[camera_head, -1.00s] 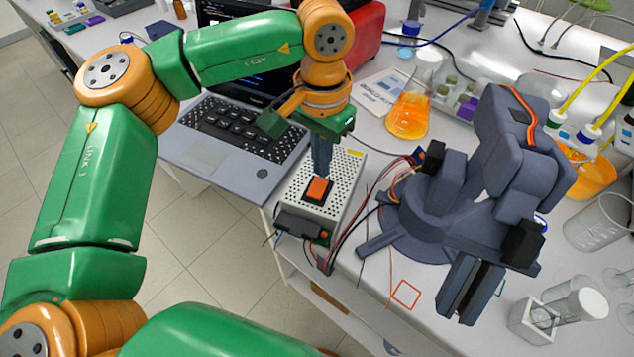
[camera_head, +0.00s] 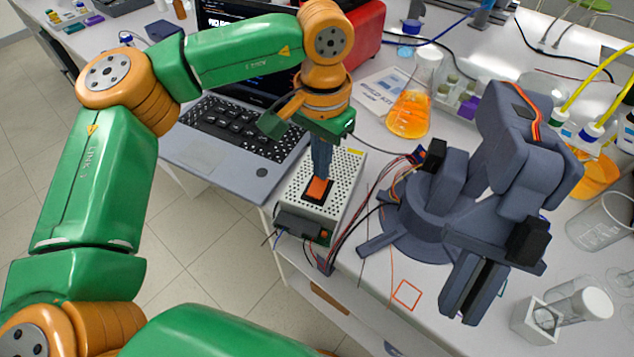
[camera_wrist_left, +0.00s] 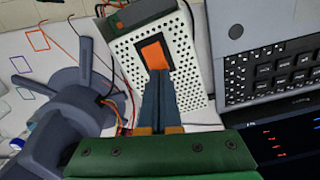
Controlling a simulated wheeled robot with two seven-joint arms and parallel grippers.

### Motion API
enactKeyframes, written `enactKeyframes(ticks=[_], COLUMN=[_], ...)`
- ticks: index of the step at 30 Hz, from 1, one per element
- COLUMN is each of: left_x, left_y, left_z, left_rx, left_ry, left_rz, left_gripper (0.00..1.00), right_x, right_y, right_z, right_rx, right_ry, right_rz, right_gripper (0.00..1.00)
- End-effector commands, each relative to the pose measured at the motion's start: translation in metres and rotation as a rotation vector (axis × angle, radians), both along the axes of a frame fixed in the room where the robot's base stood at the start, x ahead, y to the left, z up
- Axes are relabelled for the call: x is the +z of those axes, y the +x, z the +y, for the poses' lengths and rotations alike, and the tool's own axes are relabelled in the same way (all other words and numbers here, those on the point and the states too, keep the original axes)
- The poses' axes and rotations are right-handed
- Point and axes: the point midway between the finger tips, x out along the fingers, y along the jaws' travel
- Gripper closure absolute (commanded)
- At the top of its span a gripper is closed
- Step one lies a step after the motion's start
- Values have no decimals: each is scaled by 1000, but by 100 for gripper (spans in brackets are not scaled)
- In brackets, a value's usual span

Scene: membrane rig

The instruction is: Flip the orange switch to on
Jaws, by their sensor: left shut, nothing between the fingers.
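The orange switch (camera_head: 319,189) sits in a black frame on top of a white perforated power supply box (camera_head: 337,183). It also shows in the left wrist view (camera_wrist_left: 155,54), just beyond my fingertips. My left gripper (camera_head: 321,174) is shut and empty. It points down at the switch, with its tips at the switch's far edge. I cannot tell for certain whether the tips touch it. The fingers (camera_wrist_left: 159,76) cover part of the switch's near side in the wrist view. My right gripper is not in view.
A laptop (camera_head: 235,140) stands left of the box. A dark grey small robot arm (camera_head: 420,215) stands close on the right, with loose wires between. An orange-filled flask (camera_head: 408,112) stands behind. The table's front edge is just before the box.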

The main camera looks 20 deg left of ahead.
Motion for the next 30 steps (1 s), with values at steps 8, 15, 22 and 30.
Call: enactKeyframes(ticks=[8,15,22,30], left_x=[-5,-8,-12,8], left_y=[0,0,0,0], left_z=[0,0,0,0], left_rx=[0,0,0,0], left_ry=[0,0,0,1], left_rz=[0,0,0,1], left_gripper=[100,100,100,100], right_x=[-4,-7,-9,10], right_y=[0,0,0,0], right_z=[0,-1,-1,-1], right_rx=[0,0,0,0], right_ry=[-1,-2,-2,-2], right_rz=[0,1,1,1], right_gripper=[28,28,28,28])
